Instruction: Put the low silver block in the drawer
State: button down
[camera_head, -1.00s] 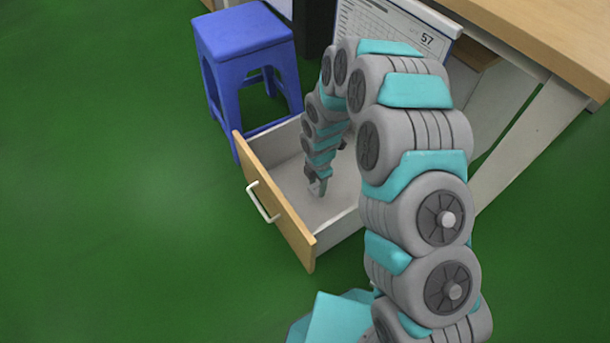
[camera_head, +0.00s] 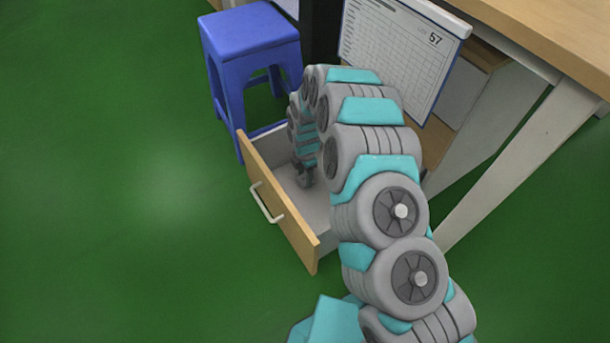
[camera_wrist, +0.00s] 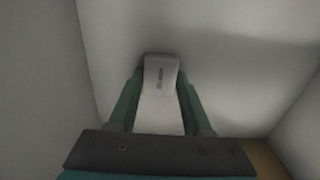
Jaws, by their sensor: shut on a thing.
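The open drawer (camera_head: 278,205) has a wooden front and a pale handle. In the head view my gripper (camera_head: 304,180) is down inside the drawer, near its floor; the block cannot be made out there. The drawer's pale floor and walls (camera_wrist: 240,60) surround the gripper in the wrist view. Whether the block touches the floor is unclear.
A blue stool (camera_head: 250,45) stands behind the drawer at the left. A sheet with a printed table (camera_head: 400,50) hangs by the wooden desk (camera_head: 550,40) at the right. A pale desk leg (camera_head: 510,165) slants below it. The green floor at the left is clear.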

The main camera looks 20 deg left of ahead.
aim_at(305, 178)
jog(key=shift+c, duration=1.7)
grip_release()
jog(key=shift+r, duration=0.1)
notch_tip(305, 178, up, 12)
jog(key=shift+p, duration=0.45)
jog(key=shift+r, duration=0.1)
